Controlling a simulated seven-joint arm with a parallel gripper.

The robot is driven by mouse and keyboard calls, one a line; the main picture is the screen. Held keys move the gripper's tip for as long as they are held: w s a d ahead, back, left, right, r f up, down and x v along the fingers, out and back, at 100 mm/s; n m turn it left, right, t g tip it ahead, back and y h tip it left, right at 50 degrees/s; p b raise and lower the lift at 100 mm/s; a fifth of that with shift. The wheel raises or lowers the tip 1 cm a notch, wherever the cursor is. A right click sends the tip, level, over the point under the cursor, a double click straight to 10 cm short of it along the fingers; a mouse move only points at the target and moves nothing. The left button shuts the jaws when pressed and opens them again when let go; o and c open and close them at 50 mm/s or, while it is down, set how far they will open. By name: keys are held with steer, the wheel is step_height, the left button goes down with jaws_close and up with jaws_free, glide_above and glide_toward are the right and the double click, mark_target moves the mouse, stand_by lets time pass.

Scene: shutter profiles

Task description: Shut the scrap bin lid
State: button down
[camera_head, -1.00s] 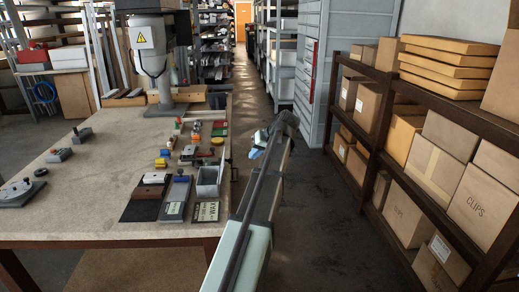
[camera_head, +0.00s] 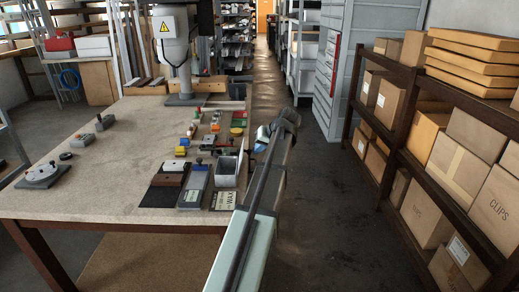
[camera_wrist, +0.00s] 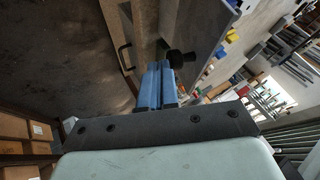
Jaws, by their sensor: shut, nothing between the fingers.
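A small grey open-topped box (camera_head: 228,169) stands at the right edge of the workbench and looks like the scrap bin. I cannot make out its lid for sure. My gripper (camera_head: 263,134) is past the bench's right edge, behind and to the right of the box, apart from it. In the wrist view its blue fingers (camera_wrist: 160,77) are shut with nothing between them. A black knob (camera_wrist: 181,62) shows just beside and beyond the fingertips, near a grey panel (camera_wrist: 202,25). I cannot tell whether this panel is the bin's lid or wall.
The workbench (camera_head: 110,190) holds several blocks and small tools near the box. A bar handle (camera_wrist: 126,57) sits on a wooden face in the wrist view. A shelf of cartons (camera_head: 425,220) stands to the right. The aisle floor (camera_head: 335,210) between is clear.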

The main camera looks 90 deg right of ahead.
steer(key=shift+w, duration=0.1)
steer(key=shift+w+r+g, duration=0.15)
steer(key=shift+r+g, duration=0.1)
steer(key=shift+g, duration=0.15)
steer(key=shift+w+r, duration=0.1)
steer(key=shift+w, duration=0.05)
steer(key=w+r+n+g, duration=0.2)
steer(key=w+r+g, duration=0.1)
steer(key=w+g, duration=0.6)
steer(key=w+f+n+g, duration=0.2)
steer(key=w+f+g, duration=0.4)
steer(key=w+g, duration=0.2)
steer(key=shift+w+f+n+g+h, duration=0.2)
steer(key=shift+w+n+g+h, duration=0.1)
steer(key=shift+w+h, duration=0.1)
stand_by(0.7)
